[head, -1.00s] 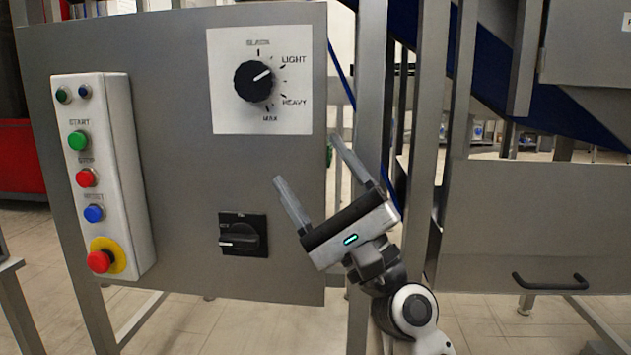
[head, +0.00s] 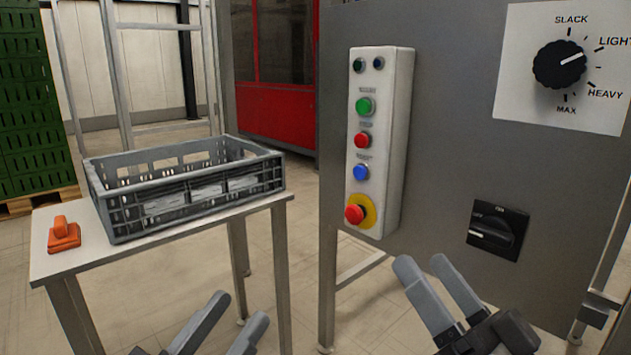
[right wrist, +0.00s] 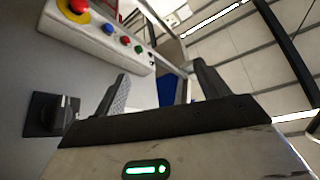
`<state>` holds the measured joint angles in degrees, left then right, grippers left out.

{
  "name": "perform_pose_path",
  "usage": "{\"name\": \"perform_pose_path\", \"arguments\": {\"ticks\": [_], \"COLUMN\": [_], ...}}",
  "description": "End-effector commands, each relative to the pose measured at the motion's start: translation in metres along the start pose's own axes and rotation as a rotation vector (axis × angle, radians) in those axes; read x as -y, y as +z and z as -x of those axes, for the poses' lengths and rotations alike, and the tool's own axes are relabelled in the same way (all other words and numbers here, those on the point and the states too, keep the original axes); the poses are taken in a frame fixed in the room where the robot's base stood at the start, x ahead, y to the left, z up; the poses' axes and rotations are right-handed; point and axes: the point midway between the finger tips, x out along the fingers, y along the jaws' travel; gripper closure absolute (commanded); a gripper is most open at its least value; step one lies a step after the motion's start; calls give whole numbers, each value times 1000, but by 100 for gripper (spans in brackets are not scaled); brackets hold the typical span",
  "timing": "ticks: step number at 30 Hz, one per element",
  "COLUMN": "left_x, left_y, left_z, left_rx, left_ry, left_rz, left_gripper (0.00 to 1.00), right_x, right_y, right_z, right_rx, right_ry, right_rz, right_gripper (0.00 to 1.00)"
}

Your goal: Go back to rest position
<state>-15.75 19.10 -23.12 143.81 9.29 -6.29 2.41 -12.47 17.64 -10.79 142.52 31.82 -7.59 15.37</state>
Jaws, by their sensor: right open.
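My left gripper (head: 240,306) shows at the bottom of the head view, with two grey fingers apart and nothing between them. My right gripper (head: 422,264) is at the lower right, in front of the grey control panel (head: 455,150). Its fingers are apart and empty. In the right wrist view, its two fingers (right wrist: 160,82) also stand apart, clear of the button box (right wrist: 95,38) and the black rotary switch (right wrist: 45,114).
A grey crate (head: 190,200) and an orange object (head: 63,236) are on a small table (head: 75,268) at left. The panel carries a white button box (head: 385,130), a tension dial (head: 560,64) and a rotary switch (head: 497,230). Floor shows between table and panel.

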Motion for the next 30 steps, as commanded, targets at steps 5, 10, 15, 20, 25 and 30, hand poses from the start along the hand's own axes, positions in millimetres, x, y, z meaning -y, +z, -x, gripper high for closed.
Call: {"name": "perform_pose_path", "arguments": {"ticks": [5, 10, 15, 20, 25, 30], "left_x": [0, 9, 20, 30, 36, 36], "left_y": [0, -15, -19, -27, -35, -46], "left_z": [0, -14, -21, -21, -8, 17], "left_rx": [-1, 91, 227, 391, 593, 787], "left_ry": [0, -42, -99, -164, -235, -296], "left_rz": [0, 9, 23, 42, 73, 106], "left_gripper": [64, 64, 64, 64, 64, 64], "right_x": [42, 49, 42, 36, 32, 36], "right_y": [43, 34, 25, 14, 3, -9], "right_z": [12, -1, -9, -11, 1, 25], "right_rx": [74, 160, 279, 426, 608, 784], "right_ry": [-73, -28, 61, 163, 281, 389], "right_rz": [369, 451, 441, 427, 399, 366], "right_gripper": [26, 26, 26, 26, 26, 26]}}
